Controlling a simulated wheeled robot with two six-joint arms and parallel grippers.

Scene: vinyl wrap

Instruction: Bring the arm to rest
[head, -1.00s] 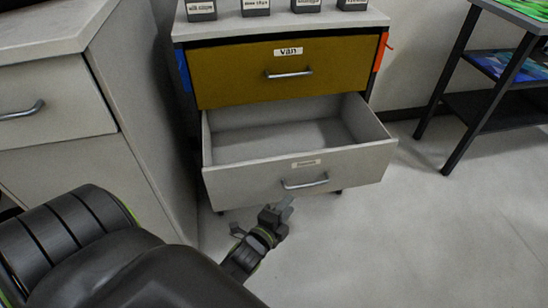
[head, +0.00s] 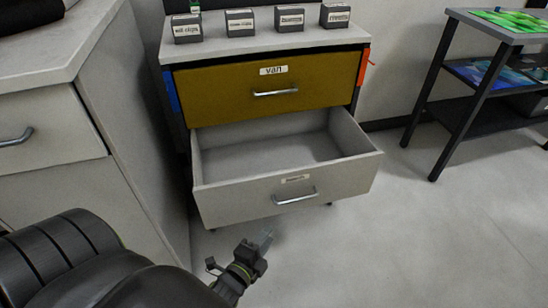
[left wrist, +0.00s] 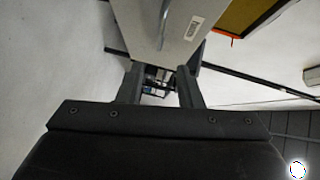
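My left arm comes in from the lower left in the head view. Its gripper (head: 266,241) is below and in front of the open grey drawer (head: 245,203), apart from its handle (head: 295,197). In the left wrist view the two fingers stand apart with nothing between them, so the gripper (left wrist: 158,82) is open and empty. The drawer front (left wrist: 175,25) and handle show beyond the fingers. My right gripper is not in view.
The pulled-out drawer looks empty. Above it is a shut mustard drawer (head: 267,92) labelled "van". Several small labelled boxes (head: 240,22) stand on the cabinet top. A grey cabinet (head: 95,190) is at left, a dark-legged table (head: 465,95) at right. Floor (head: 420,240) at right is clear.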

